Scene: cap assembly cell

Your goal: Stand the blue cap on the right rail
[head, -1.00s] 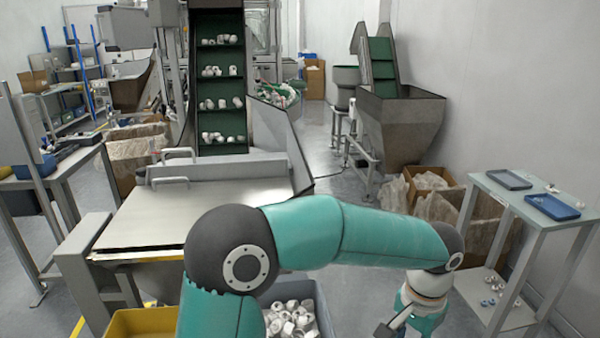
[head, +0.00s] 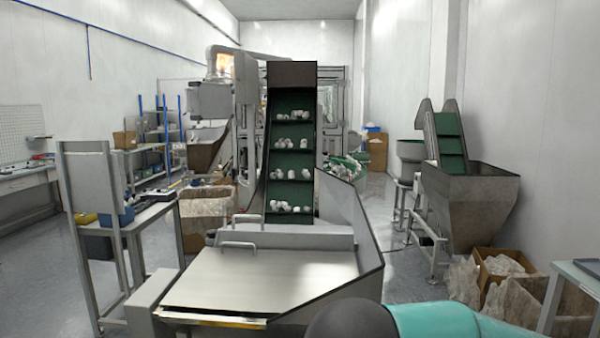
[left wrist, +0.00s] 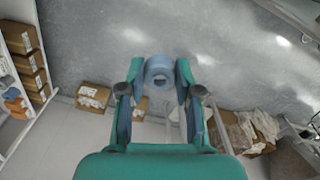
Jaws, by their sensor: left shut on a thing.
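The blue cap (left wrist: 158,64) shows in the left wrist view as a short grey-blue ring with a round opening. My left gripper (left wrist: 159,77) is shut on it, with one finger against each side. The cap is held clear of the grey floor far below. In the head view only part of my teal arm shows at the bottom right, and neither gripper is in view there. I cannot make out the right rail in either view.
A metal hopper with a flat lid (head: 263,279) stands in front, below a green conveyor (head: 292,158) carrying white caps. A table edge (head: 577,284) shows at right. In the wrist view, shelves with boxes (left wrist: 29,62) stand at left. Open floor lies between.

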